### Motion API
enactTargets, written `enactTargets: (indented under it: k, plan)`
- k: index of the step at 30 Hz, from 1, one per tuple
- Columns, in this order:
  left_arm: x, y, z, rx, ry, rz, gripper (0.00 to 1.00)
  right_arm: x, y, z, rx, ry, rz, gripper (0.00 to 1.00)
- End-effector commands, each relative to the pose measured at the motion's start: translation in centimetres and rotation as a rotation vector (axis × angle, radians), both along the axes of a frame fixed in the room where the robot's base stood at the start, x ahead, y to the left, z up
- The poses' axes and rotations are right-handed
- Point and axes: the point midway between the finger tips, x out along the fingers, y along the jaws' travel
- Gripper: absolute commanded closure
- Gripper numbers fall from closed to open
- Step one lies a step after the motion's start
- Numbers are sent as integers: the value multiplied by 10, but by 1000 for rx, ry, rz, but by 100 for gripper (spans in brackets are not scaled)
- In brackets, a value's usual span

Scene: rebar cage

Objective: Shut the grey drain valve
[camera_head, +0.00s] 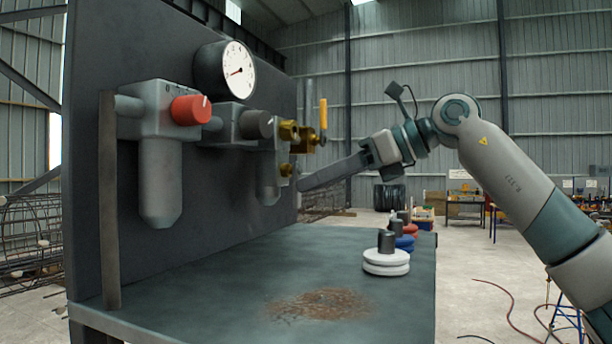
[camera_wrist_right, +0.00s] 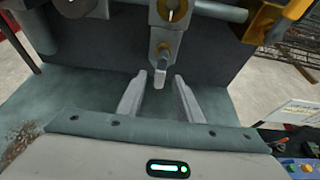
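In the right wrist view, the grey drain valve shows as a small lever (camera_wrist_right: 160,75) under a dull metal fitting below the panel's pipework. The lever points down in the picture. My right gripper (camera_wrist_right: 158,92) is open and empty, with one finger on each side of the lever's lower tip; I cannot tell whether either touches. In the head view my right gripper (camera_head: 302,185) reaches in from the right to the panel's right end, near the brass fittings (camera_head: 290,132). The drain lever is not clear there. My left gripper is not in view.
The upright dark panel (camera_head: 225,215) carries a red knob (camera_head: 191,109), a dark grey knob (camera_head: 256,124), a gauge (camera_head: 237,70) and a yellow handle (camera_head: 323,113) just above my gripper. White discs (camera_head: 386,266) and other weights stand on the bench (camera_head: 220,300), whose front middle is clear.

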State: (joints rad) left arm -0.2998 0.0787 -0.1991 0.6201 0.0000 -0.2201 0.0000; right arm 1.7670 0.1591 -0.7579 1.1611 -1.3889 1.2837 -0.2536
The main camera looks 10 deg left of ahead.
Motion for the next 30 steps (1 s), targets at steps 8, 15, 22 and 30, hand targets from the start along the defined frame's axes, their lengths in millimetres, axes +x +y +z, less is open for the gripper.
enactTargets:
  k: [8,15,22,30]
  plan:
    - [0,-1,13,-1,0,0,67,5,24,-9,0,0,1,67]
    - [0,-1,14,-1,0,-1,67,5,27,-12,0,0,0,67]
    - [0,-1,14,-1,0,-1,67,5,27,-12,0,0,0,91]
    - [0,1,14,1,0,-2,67,5,27,-11,1,3,0,100]
